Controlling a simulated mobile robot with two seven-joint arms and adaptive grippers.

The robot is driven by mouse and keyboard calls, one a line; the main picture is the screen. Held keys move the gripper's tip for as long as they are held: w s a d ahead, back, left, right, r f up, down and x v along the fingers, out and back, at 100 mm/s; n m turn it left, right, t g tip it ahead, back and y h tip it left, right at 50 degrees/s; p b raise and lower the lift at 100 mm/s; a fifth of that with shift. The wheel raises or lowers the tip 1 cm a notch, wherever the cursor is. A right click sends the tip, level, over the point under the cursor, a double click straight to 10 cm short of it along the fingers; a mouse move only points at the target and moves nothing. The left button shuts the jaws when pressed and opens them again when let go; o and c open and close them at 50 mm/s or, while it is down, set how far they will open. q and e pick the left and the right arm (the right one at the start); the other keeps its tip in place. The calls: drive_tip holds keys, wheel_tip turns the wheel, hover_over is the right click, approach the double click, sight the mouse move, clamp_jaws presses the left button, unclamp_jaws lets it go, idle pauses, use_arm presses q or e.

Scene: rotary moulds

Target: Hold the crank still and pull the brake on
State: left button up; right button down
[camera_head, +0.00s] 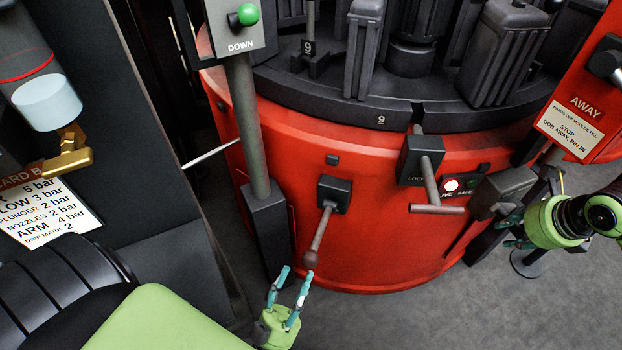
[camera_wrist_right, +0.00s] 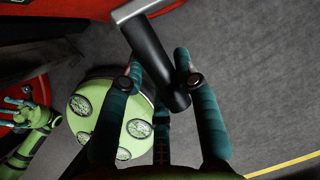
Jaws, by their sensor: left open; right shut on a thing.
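A short lever (camera_head: 320,232) with a dark brown knob hangs down from a black box on the red drum's front; it looks like the brake. My left gripper (camera_head: 282,285) is open, its teal fingers pointing up just below and left of the knob, apart from it. It also shows in the right wrist view (camera_wrist_right: 22,112). My right gripper (camera_head: 510,232) is beside a dark grey box at the drum's right. In the right wrist view, the black crank grip (camera_wrist_right: 155,60) on a pale metal arm lies between the right gripper's teal fingers (camera_wrist_right: 165,82), which are shut on it.
A T-shaped handle (camera_head: 436,208) marked LOCK sticks out between the arms. A lit indicator panel (camera_head: 462,186) is beside it. A grey post (camera_head: 247,125) with a green DOWN button stands left of the lever. Grey floor is open below the drum.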

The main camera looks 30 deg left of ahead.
drive_tip(key=shift+d, duration=0.15)
drive_tip(key=c, duration=0.8)
unclamp_jaws()
drive_tip(key=shift+c, duration=0.2)
drive_tip(key=v, duration=0.3)
drive_tip(key=shift+d+r, duration=0.1)
drive_tip(key=shift+r, duration=0.05)
drive_tip(key=s+d, duration=0.7)
drive_tip(key=s, duration=0.2)
drive_tip(key=shift+d, duration=0.2)
drive_tip(key=shift+s, duration=0.15)
